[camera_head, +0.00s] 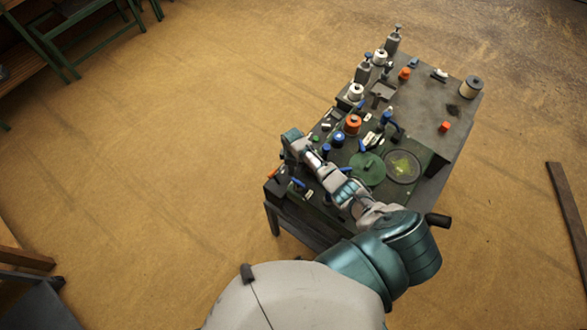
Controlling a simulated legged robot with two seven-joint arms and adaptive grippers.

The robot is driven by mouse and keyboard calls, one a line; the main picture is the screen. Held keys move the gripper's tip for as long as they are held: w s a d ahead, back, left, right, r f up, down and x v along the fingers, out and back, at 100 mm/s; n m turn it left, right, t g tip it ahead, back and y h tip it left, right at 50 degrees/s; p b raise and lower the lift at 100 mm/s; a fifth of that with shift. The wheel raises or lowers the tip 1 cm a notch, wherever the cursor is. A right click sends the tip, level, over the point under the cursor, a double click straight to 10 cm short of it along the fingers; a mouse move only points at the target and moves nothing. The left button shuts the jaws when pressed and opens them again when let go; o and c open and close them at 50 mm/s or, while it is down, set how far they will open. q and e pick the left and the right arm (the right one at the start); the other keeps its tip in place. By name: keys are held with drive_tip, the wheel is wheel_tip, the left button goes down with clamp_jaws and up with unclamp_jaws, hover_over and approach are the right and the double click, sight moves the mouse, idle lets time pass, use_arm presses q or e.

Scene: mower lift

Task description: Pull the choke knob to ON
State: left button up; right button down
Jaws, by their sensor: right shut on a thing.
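A dark machine deck (418,104) stands on a table-like frame right of centre, with many knobs and levers on its top. My right arm reaches across its near left part. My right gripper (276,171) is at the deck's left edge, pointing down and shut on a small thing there. A small orange-red piece shows at its tips; it looks like the choke knob, but it is tiny and mostly hidden, so its setting cannot be read. My left gripper is not in view.
An orange knob (352,124), a blue knob (338,139), a green disc (368,168) and a round clear-topped gauge (402,166) sit close to my forearm. White-topped posts stand along the far left edge. A green-framed bench (75,35) is far off at top left.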

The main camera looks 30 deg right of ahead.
drive_tip(key=shift+w+a+f+b, duration=0.1)
drive_tip(key=shift+w+a+b, duration=0.2)
drive_tip(key=shift+w, duration=0.3)
drive_tip(key=shift+w+a+f+b, duration=0.15)
drive_tip(key=shift+w+b, duration=0.2)
drive_tip(key=shift+w, duration=0.25)
drive_tip(key=shift+a+r, duration=0.1)
drive_tip(key=shift+r, duration=0.25)
drive_tip(key=c, duration=1.2)
unclamp_jaws()
drive_tip(key=shift+w, duration=0.1)
drive_tip(key=o, duration=0.3)
drive_tip(key=shift+w+f, duration=0.1)
drive_tip(key=shift+f, duration=0.05)
drive_tip(key=r, duration=1.2)
drive_tip(key=shift+w+d, duration=0.2)
drive_tip(key=shift+d, duration=0.1)
drive_tip(key=shift+f, duration=0.1)
